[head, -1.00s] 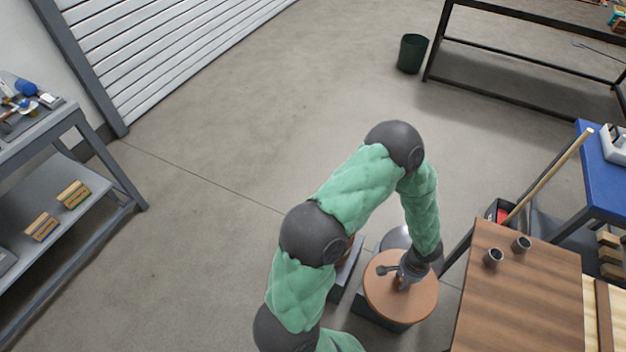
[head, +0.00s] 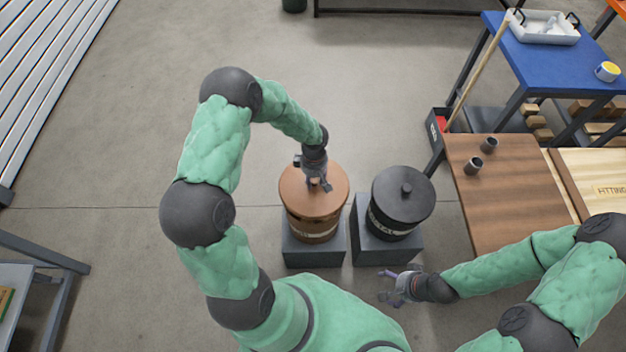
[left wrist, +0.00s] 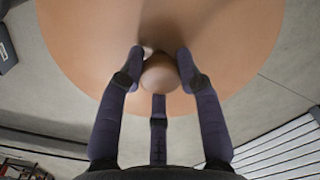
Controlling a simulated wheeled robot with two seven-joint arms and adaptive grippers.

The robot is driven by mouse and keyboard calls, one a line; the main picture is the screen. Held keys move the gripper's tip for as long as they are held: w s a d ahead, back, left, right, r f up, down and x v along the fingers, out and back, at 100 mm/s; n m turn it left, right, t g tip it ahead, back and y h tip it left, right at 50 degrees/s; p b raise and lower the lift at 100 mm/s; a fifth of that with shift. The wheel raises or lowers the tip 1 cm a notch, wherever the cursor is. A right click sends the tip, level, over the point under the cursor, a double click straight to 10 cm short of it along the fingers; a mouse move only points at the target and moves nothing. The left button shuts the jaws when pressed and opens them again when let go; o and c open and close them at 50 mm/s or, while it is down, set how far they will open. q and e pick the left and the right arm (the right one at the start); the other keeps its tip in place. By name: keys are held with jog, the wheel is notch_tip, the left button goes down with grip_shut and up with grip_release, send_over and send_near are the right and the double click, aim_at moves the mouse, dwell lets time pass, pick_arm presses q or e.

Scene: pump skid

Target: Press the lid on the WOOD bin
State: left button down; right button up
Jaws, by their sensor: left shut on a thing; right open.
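The WOOD bin (head: 313,229) is a brown bin with a pale label band, standing on a dark grey block. Its round brown lid (head: 296,196) lies on top of it; whether it is fully seated I cannot tell. My left gripper (head: 319,184) reaches down from above and is shut on the lid's knob. In the left wrist view the fingers (left wrist: 160,65) close around the round knob (left wrist: 160,76), with the lid (left wrist: 225,40) behind it. My right gripper (head: 391,288) is open and empty, in front of the METAL bin.
The dark METAL bin (head: 385,226) with its knobbed lid stands close to the right on its own block. A wooden-topped table (head: 510,205) with two small cups is further right. A blue table (head: 555,62) stands behind it.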

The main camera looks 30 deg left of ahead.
aim_at(313, 188)
pick_arm(q)
jog(key=shift+a+f, duration=0.15)
jog(key=shift+a, duration=0.05)
jog(key=shift+f+b, duration=0.85)
jog(key=shift+f, duration=0.95)
jog(key=shift+f+b, duration=0.35)
jog(key=shift+f, duration=0.05)
jog(key=shift+f+b, duration=0.85)
jog(key=shift+b, duration=0.15)
jog(key=shift+r+b, duration=0.1)
jog(key=shift+b, duration=0.55)
jog(key=shift+f+b, duration=0.25)
jog(key=shift+b, duration=0.55)
dwell(0.4)
dwell(0.3)
